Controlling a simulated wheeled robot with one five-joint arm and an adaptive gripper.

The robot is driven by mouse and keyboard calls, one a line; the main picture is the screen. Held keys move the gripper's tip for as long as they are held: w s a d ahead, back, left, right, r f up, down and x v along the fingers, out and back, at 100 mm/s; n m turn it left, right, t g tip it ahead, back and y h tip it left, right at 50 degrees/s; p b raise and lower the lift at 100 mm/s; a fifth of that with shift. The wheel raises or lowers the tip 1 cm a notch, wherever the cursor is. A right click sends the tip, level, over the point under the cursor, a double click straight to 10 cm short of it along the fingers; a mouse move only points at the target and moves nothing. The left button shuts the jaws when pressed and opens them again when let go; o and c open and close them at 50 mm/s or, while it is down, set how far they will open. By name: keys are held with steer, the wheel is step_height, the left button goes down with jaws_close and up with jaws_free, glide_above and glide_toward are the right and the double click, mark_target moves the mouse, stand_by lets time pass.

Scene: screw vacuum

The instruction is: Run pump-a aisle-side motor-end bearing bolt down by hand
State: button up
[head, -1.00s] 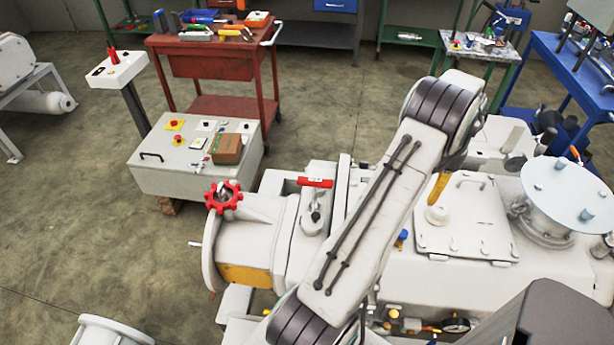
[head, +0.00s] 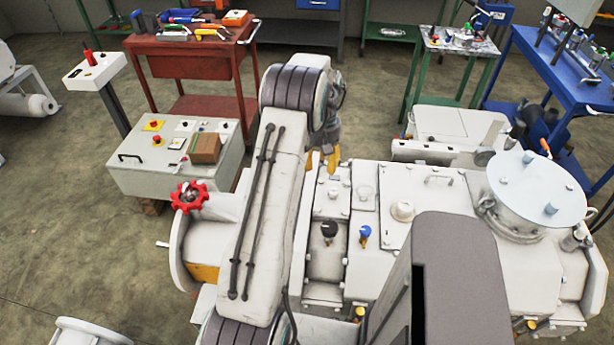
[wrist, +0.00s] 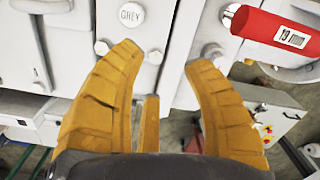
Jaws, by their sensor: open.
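The pump (head: 448,228) is a white machine with bolted covers in the head view. My gripper (head: 321,160) has yellow fingers pointing down at its far side, partly hidden by my arm. In the wrist view my gripper (wrist: 165,58) is open, with no object seen held. Between its fingertips is a hex bolt head (wrist: 153,57) on the pale housing. Another bolt head (wrist: 212,52) is close by the right fingertip, and one (wrist: 101,47) is beside the left. I cannot tell which bolt the task names.
A red handwheel (head: 189,196) stands left of my arm. A grey control box (head: 170,180) with a carton (head: 206,148) is farther left. The floor between box and benches is open.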

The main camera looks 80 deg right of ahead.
mark_target(321, 180)
steer(key=n, duration=0.1)
steer(key=d+n, duration=0.1)
steer(key=n, duration=0.1)
steer(key=shift+d+h, duration=0.1)
steer(key=shift+h, duration=0.2)
steer(key=shift+f+n, duration=0.15)
steer(key=shift+n, duration=0.35)
steer(key=shift+f+p, duration=0.85)
steer(key=shift+f, duration=2.7)
steer(key=shift+o, duration=0.3)
jaws_close()
